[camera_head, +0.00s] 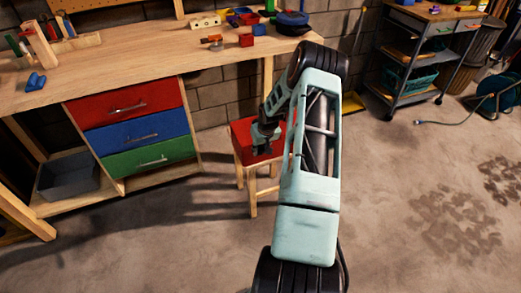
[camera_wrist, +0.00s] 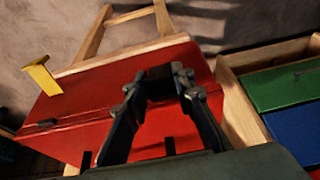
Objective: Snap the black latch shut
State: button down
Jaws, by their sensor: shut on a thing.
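A red box (camera_head: 243,136) sits on a wooden stool (camera_head: 253,188) in the head view, partly hidden by my arm. Its red surface (camera_wrist: 75,118) fills the middle of the wrist view. My gripper (camera_head: 262,147) is at the box, and its fingers reach over the red surface in the wrist view (camera_wrist: 157,82). They are shut on a small dark piece between the tips. I cannot tell whether this is the black latch. A yellow tab (camera_wrist: 41,76) stands at the left.
A wooden workbench (camera_head: 130,60) with red, blue and green drawers (camera_head: 135,132) stands left of the stool. Tools and small parts lie on it. A grey bin (camera_head: 68,177) is on its lower shelf. A wheeled cart (camera_head: 410,60) stands at the back right. The floor at right is largely clear.

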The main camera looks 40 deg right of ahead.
jog(key=shift+f, duration=0.1)
jog(key=c, duration=1.6)
grip_release()
jog(key=v, duration=1.2)
jog(key=shift+a, duration=0.1)
